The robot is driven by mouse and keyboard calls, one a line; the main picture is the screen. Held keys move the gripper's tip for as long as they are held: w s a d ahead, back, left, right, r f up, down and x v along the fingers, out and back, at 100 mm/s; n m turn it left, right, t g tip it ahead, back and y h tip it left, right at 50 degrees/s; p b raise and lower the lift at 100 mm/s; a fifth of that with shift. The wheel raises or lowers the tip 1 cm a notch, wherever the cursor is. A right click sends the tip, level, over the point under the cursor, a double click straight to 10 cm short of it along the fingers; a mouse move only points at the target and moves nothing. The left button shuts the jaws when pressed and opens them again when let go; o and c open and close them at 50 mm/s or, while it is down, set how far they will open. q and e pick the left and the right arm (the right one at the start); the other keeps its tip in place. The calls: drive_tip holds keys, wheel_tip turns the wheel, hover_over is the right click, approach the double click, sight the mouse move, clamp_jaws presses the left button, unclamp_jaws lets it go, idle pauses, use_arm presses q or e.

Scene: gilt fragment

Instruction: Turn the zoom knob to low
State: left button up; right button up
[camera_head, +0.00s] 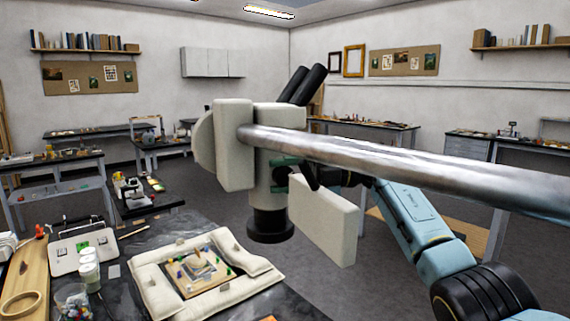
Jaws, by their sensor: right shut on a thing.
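A cream stereo microscope head (272,122) with two black eyepieces (303,85) hangs from a thick metal boom (400,160). Its dark objective (269,224) points down over the bench. My right arm comes in from the lower right and passes behind a cream plate (325,222). My right gripper (282,175) is at the side of the microscope head, below the boom. Its green-tipped jaws are shut on what appears to be the zoom knob, mostly hidden between them. Any marks on the knob cannot be read. My left gripper is out of view.
On the dark bench, a padded cushion (150,272) surrounds a board (208,268) with small coloured pieces. The boom crosses in front of my right arm.

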drive_tip(key=shift+h+p, duration=0.65)
drive_tip(key=shift+h, duration=0.15)
drive_tip(key=o, duration=1)
drive_tip(key=d+p, duration=0.1)
drive_tip(key=d, duration=0.3)
drive_tip(key=w+d+r+p, duration=0.1)
drive_tip(key=d, duration=0.3)
drive_tip(key=d+r+p, duration=0.1)
drive_tip(key=d, duration=0.4)
drive_tip(key=shift+w, duration=0.15)
